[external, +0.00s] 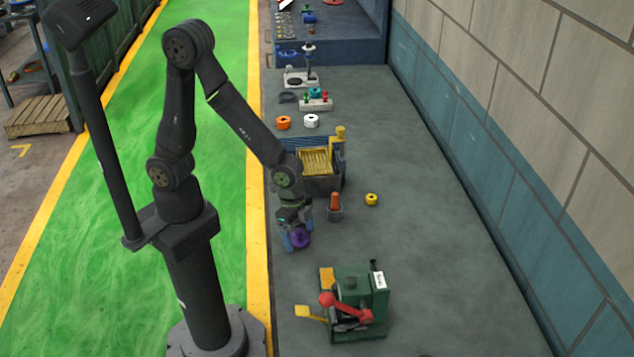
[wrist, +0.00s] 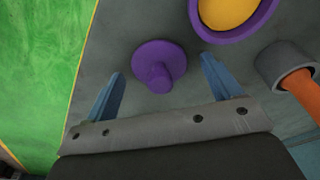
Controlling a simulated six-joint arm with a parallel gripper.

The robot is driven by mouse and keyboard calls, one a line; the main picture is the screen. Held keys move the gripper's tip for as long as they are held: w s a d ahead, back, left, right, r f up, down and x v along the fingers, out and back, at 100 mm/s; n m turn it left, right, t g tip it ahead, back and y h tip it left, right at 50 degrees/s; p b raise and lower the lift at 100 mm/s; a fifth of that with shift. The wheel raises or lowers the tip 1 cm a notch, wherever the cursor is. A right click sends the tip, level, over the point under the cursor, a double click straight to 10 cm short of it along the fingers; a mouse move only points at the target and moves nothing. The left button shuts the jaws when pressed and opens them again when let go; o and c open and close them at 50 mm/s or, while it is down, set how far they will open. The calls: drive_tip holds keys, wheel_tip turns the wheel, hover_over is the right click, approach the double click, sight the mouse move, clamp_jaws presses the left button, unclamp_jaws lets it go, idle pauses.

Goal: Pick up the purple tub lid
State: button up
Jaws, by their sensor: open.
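The purple tub lid (wrist: 158,58) is a flat disc with a raised round knob. In the wrist view it lies on the grey bench top, between and beyond my two blue fingers. My gripper (external: 295,236) is open and points down, with empty space between its fingers; it also shows in the wrist view (wrist: 162,72). A purple tub (wrist: 235,30) with a yellow-orange inside stands to the right of the lid, partly cut off. In the external view, purple shows at my fingertips, but I cannot tell how much is lid or tub.
An orange-handled tool stands in a grey holder (external: 335,214) close to my gripper's right. A yellow ring (external: 371,199) lies farther right. A green machine with a red lever (external: 350,308) stands in front. The bench's right side is clear.

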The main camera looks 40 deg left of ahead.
drive_tip(key=c, duration=1.1)
drive_tip(key=shift+o, duration=0.2)
drive_tip(key=shift+r, duration=0.1)
